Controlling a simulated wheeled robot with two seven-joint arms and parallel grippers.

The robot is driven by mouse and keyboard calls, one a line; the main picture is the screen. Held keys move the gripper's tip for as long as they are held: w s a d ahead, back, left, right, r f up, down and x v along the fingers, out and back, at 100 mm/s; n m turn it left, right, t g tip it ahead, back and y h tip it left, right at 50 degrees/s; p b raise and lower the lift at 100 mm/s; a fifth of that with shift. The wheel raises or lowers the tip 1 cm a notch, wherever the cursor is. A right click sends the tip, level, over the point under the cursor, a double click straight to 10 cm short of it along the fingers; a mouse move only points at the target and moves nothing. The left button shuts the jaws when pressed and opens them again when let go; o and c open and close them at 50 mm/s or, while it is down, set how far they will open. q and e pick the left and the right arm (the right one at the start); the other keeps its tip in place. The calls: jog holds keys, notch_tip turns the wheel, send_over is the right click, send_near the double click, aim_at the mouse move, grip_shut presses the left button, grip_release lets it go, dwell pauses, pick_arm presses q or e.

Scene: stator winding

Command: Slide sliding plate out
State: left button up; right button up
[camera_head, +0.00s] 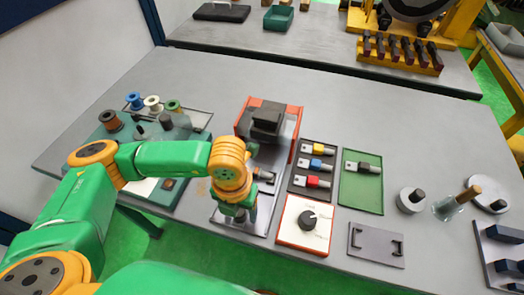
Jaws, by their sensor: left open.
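A red-edged machine (283,108) with a black block (266,122) on it stands at the middle of the table. A light grey metal plate, which looks like the sliding plate (256,222), lies at its front, towards the table's near edge. My left gripper (238,212) points down over this plate, and its fingers are open. The gripper and wrist hide part of the plate, and I cannot tell whether the fingers touch it. A small grey cylindrical part (265,177) shows just right of my wrist. My right gripper is not in view.
Right of the plate are a dial box (293,236), a dark tray of coloured-tipped parts (301,184), a green tray (361,203) and a grey plate with two handles (375,252). Wire spools (152,103) stand at the left. The table's back middle is clear.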

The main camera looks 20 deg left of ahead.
pick_arm(q)
notch_tip(320, 180, up, 6)
jog(key=p, duration=0.4)
jog(key=shift+f, duration=0.1)
